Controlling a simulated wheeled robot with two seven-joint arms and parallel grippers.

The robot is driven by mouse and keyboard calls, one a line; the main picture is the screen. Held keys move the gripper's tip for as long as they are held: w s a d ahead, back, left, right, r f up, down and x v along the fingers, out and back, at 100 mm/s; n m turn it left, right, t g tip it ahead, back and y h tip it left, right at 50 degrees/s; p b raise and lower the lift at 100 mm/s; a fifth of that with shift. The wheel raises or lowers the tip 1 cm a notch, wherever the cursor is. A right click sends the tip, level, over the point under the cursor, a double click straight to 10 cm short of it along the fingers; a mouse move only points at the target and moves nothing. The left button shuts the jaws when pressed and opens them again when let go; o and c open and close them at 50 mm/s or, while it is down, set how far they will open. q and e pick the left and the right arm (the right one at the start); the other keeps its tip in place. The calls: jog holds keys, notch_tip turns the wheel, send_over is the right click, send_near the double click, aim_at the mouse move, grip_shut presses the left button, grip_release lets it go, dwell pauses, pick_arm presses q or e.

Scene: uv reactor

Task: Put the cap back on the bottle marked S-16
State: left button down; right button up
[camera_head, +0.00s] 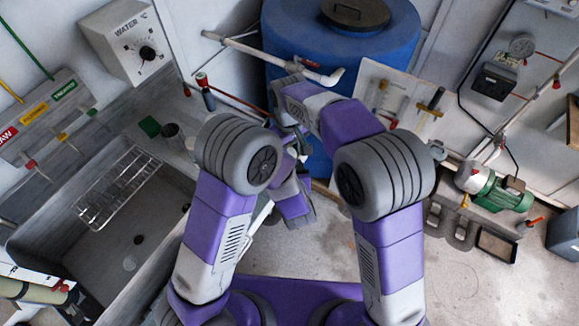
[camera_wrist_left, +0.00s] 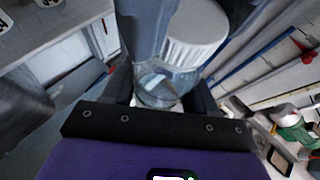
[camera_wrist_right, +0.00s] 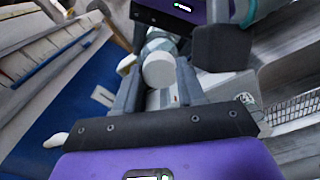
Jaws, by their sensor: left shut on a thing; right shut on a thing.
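My left gripper (camera_wrist_left: 160,92) is shut on a clear glass bottle (camera_wrist_left: 157,84), seen in the left wrist view. A white ribbed cap (camera_wrist_left: 192,38) is at the bottle's top. A grey finger of my right gripper covers part of both. In the right wrist view the round white cap (camera_wrist_right: 158,72) lies between the fingers of my right gripper (camera_wrist_right: 157,88), which is shut on it. The bottle's glass (camera_wrist_right: 160,42) shows just beyond the cap. I cannot tell whether the cap is seated or only close. No S-16 mark is readable. My arms hide both in the head view.
A blue tank (camera_head: 300,45) stands at the back. A sink (camera_head: 110,225) with a wire rack (camera_head: 118,188) is on the left. A green pump (camera_head: 497,190) is on the right. Other white-lidded items (camera_wrist_left: 6,22) show in the left wrist view.

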jog(key=m, duration=1.7)
jog(key=shift+m, duration=0.4)
jog(key=o, duration=1.2)
jog(key=shift+c, duration=0.2)
jog(key=shift+r, duration=2.25)
